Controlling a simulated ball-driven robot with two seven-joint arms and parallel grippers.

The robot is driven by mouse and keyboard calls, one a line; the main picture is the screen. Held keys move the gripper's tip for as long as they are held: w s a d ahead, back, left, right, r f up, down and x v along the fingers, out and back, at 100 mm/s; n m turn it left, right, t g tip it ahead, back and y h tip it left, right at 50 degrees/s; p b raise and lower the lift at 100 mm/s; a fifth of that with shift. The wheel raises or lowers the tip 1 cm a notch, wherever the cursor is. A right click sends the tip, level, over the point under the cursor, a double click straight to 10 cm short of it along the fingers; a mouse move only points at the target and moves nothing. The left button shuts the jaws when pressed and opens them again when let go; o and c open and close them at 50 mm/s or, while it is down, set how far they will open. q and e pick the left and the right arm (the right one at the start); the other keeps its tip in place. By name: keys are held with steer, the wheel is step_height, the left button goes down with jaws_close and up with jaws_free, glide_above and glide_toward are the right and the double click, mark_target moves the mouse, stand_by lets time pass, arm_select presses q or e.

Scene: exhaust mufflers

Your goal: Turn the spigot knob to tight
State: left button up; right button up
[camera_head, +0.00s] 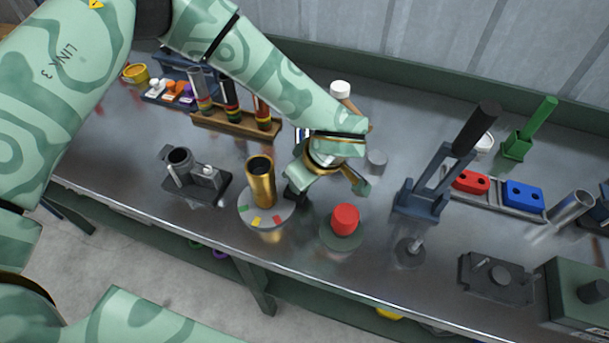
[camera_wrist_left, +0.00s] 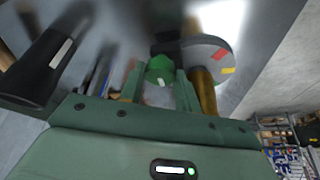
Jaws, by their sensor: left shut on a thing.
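The spigot knob (camera_wrist_left: 160,70) is a green round part with a white mark, seen in the left wrist view. My left gripper (camera_wrist_left: 160,88) is shut on it, one finger on each side. In the head view the left gripper (camera_head: 325,188) is beside the brass cylinder (camera_head: 260,182), and its own wrist hides the knob. The brass cylinder stands upright on a round grey disc (camera_head: 246,216) with green, yellow and red marks. A dark part sits between the knob and the disc in the wrist view. The mark the knob points to is unclear. My right gripper is out of view.
A dark blue lever press (camera_head: 425,199) stands farther right. A grey block fixture (camera_head: 206,184) is left of the disc. A wooden rack (camera_head: 228,126) of tubes stands behind.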

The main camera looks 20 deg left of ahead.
arm_select(q)
steer(key=o, duration=1)
steer(key=shift+c, duration=0.2)
steer(key=shift+r, duration=0.15)
steer(key=p+v, duration=0.3)
steer(key=v, duration=1.3)
steer(key=shift+d, duration=0.15)
